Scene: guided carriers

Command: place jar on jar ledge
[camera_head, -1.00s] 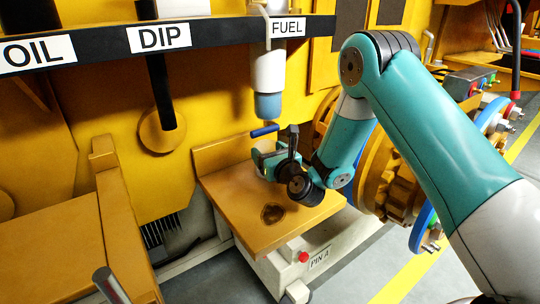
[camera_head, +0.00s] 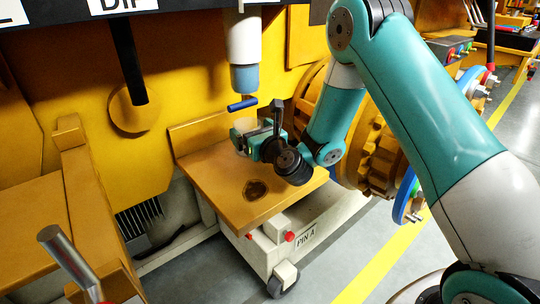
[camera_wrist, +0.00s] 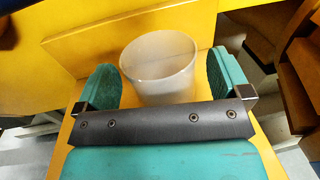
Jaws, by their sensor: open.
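The jar (camera_wrist: 160,72) is a pale, translucent, open-topped cup in the wrist view. It looks upright and empty. My gripper (camera_wrist: 163,88) has its two teal fingers spread on either side of it, with a visible gap at each side. In the head view my gripper (camera_head: 249,140) is low over the orange ledge (camera_head: 213,182), towards its back, and only a pale bit of the jar (camera_head: 246,126) shows. The jar seems to stand on the ledge, but the gripper hides its base.
A white and blue spout (camera_head: 243,62) hangs above my gripper, with a blue bar (camera_head: 242,104) just below it. A dark round patch (camera_head: 256,189) marks the ledge's front. An orange flanged wheel (camera_head: 370,150) is close on the right. A grey post (camera_head: 68,255) stands front left.

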